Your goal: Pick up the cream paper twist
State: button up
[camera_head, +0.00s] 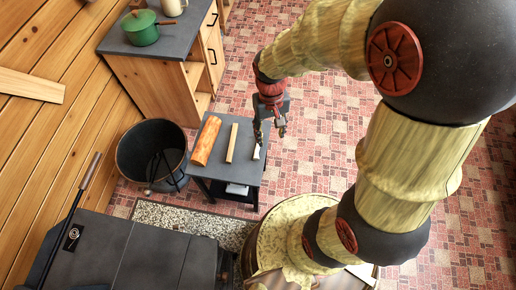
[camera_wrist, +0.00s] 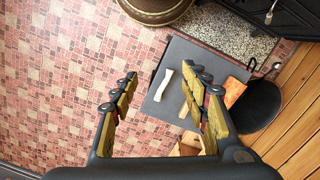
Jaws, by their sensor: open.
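The cream paper twist (camera_head: 257,152) lies on the right side of a small dark table (camera_head: 222,171). In the wrist view the twist (camera_wrist: 163,85) is a pale strip with a flared end, seen between my finger tips. My gripper (camera_head: 271,137) points down over the table's right edge, open and empty, close to the twist in the head view. The wrist view also shows both fingers (camera_wrist: 161,78) spread wide, with the twist below them. I cannot tell the exact height gap.
A thin wooden stick (camera_head: 232,143) and an orange-brown log (camera_head: 206,141) lie left of the twist. A black bucket (camera_head: 152,155) stands left of the table. A counter with a green pot (camera_head: 143,29) is behind, and a dark stove (camera_head: 130,250) is in front. Floor to the right is open.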

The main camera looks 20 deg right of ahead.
aim_at(258, 145)
jog(key=w+f+m, duration=0.1)
jog(key=w+f, duration=0.1)
jog(key=f, duration=0.5)
jog(key=w+f+m+b, duration=0.1)
jog(key=w+f, duration=0.2)
jog(key=f, duration=0.5)
jog(key=w+f+m+b, duration=0.1)
jog(key=w+f, duration=0.2)
jog(key=f, duration=0.5)
jog(key=shift+w+f, duration=0.15)
jog(key=shift+m+t, duration=0.5)
jog(key=shift+m, duration=0.2)
jog(key=w, duration=0.4)
jog(key=shift+w+r, duration=0.1)
jog(key=shift+r, duration=0.1)
jog(key=shift+f+b, duration=0.55)
jog(key=shift+f, duration=0.8)
notch_tip(258, 145, down, 5)
jog(key=shift+d+f+b, duration=0.1)
jog(key=shift+d+b, duration=0.05)
jog(key=shift+b, duration=1.05)
jog(key=shift+c, duration=1.1)
jog(key=c, duration=0.7)
jog(key=shift+r, duration=0.2)
